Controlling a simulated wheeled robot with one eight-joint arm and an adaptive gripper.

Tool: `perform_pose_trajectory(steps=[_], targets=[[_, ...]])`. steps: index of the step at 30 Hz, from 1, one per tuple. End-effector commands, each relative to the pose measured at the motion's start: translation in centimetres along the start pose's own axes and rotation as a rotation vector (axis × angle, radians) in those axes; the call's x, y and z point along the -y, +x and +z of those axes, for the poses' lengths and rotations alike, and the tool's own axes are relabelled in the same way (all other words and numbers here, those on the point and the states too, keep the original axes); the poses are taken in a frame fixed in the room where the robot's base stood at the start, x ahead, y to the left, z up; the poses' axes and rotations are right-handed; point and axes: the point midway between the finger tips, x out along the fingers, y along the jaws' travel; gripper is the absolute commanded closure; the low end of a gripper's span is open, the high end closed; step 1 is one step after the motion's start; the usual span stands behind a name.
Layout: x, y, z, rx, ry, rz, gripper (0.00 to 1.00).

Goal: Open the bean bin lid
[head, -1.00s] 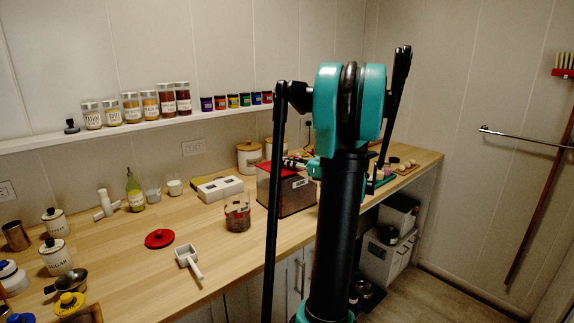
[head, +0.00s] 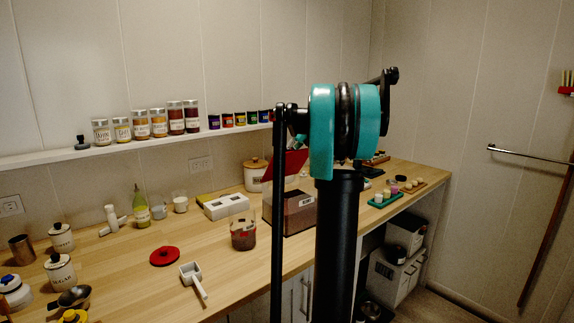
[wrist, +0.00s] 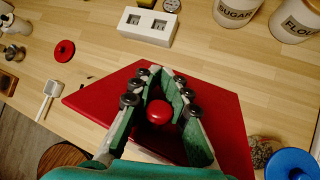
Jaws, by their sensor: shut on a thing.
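The bean bin (head: 292,218) is a box with dark contents on the counter, partly hidden by my arm in the head view. Its red lid (head: 290,165) is raised and tilted up at the back of the box. In the wrist view the red lid (wrist: 90,100) fills the middle, with a round red knob (wrist: 158,112) between my gripper's fingers. My gripper (wrist: 160,72) is shut on the knob. In the head view my gripper is mostly hidden behind my arm.
A glass jar (head: 243,235) stands just left of the bin. A white scoop (head: 194,278) and a red disc (head: 164,257) lie farther left. A white double box (head: 226,206) and a lidded canister (head: 255,175) stand behind. A green tray (head: 385,199) lies to the right.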

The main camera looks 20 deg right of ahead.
Motion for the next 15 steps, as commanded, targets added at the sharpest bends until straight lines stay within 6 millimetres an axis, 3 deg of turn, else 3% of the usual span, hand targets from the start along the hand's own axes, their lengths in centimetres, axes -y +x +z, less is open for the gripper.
perform_pose_trajectory(steps=[5,15], targets=[[0.2,0.7,2.0,-0.157,0.061,0.002,1.0],[1.0,2.4,4.8,-0.145,0.06,0.0,1.0]])
